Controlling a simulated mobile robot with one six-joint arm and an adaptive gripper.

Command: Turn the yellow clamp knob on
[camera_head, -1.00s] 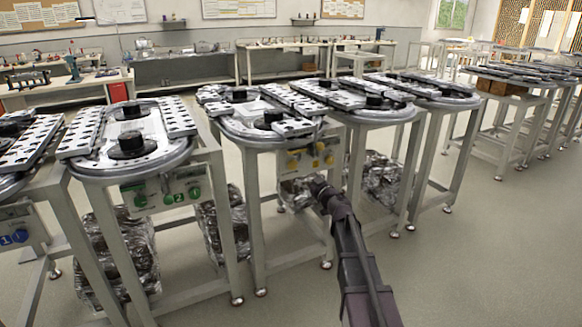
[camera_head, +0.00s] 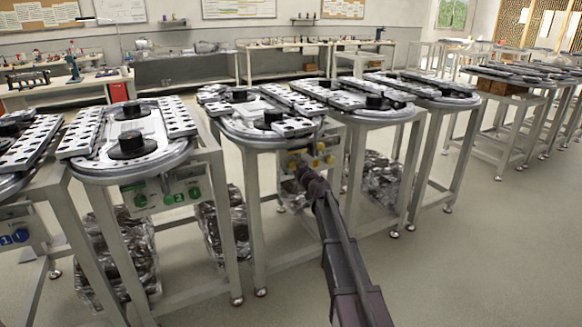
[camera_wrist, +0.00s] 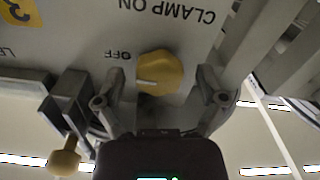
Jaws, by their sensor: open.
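In the wrist view the yellow clamp knob (camera_wrist: 160,70) sits on a pale panel with upside-down lettering "CLAMP ON" above it and "OFF" at its left. A pale mark shows on the knob's lower left, on the OFF side. My gripper (camera_wrist: 157,95) is open, with one finger on each side of the knob and space between. Whether any finger touches the knob cannot be told. In the head view my gripper (camera_head: 304,172) is in front of the middle station's panel and hides part of it.
A lever with a yellow knob (camera_wrist: 63,160) juts out at the wrist view's lower left, close to my left-side finger. A grey frame post (camera_wrist: 245,40) stands on the right. The panel hangs under a ring track (camera_head: 262,130). Open floor (camera_head: 480,250) lies to the right.

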